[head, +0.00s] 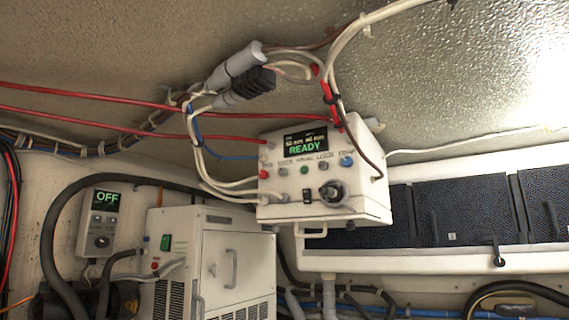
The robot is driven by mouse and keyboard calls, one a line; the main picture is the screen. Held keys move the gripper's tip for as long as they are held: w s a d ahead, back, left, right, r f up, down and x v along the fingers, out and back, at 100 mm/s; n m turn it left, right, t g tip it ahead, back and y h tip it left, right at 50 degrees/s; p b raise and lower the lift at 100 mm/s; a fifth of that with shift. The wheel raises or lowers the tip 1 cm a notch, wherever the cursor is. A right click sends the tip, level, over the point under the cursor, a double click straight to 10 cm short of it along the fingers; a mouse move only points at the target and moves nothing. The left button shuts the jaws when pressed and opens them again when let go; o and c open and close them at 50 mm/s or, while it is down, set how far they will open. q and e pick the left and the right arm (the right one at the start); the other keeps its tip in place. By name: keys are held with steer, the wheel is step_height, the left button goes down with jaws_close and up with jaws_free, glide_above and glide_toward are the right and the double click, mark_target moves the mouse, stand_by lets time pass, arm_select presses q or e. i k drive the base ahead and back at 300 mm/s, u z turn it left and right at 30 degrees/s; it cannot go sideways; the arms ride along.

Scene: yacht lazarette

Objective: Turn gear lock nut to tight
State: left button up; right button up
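I cannot pick out a gear lock nut for certain. A white control box (285,206) hangs near the middle of the head view, slightly tilted. Its small screen (306,142) reads READY in green. A dark round knob (332,192) sits at the lower right of its face. A small black switch (307,196) is left of the knob, below a row of coloured buttons. The labels are too small to read surely. Neither of my grippers shows in the head view.
A white cabinet (218,262) stands at lower left. Beside it is a wall unit (101,222) whose screen reads OFF. Dark panels (455,209) line the right.

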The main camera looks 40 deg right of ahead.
mark_target(324, 165)
steer(key=i, duration=0.3)
steer(key=z, duration=0.9)
